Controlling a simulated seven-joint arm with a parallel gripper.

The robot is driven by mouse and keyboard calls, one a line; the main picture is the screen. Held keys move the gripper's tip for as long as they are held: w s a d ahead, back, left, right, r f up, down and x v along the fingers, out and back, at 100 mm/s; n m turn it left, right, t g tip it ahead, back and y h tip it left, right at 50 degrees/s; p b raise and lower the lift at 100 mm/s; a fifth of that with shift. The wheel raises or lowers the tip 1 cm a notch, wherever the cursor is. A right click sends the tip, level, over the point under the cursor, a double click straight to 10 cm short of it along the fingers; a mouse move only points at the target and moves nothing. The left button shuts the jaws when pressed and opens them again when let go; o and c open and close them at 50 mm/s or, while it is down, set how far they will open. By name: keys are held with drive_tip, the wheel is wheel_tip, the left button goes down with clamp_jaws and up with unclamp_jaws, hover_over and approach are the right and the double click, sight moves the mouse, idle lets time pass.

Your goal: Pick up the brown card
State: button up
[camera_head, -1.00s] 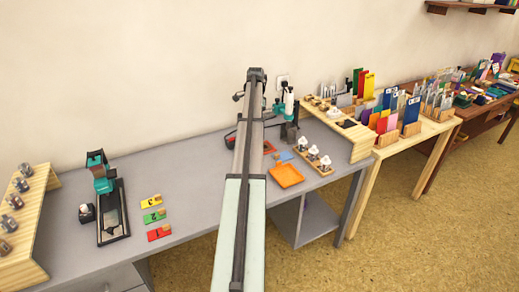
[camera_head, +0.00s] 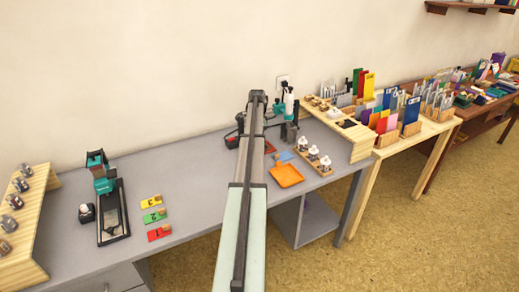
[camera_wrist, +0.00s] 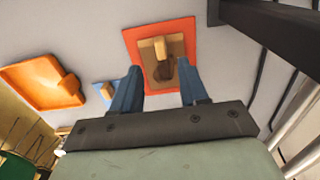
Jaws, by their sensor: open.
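The brown card (camera_wrist: 178,47) lies flat on a red-orange square (camera_wrist: 131,39) in the wrist view, near the top centre. A tan block-like tab (camera_wrist: 152,47) stands up from the card, with a darker part by it. My gripper (camera_wrist: 160,69) is open and empty. Its two blue fingers point toward the card, one on each side of the tab in the picture. I cannot tell the exact height gap; no contact shows.
An orange tray (camera_head: 285,175) lies right of my arm, with a blue piece (camera_head: 286,156) behind it. A wooden rack with white-topped items (camera_head: 314,157) stands farther right. A green-and-black press (camera_head: 289,113) stands behind. Yellow, green and red cards (camera_head: 153,215) lie left, with grey desk free between.

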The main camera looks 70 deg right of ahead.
wheel_tip(320, 180, down, 4)
drive_tip(key=shift+w+d+f, duration=0.1)
drive_tip(key=shift+w+f, duration=0.05)
clamp_jaws()
idle(0.4)
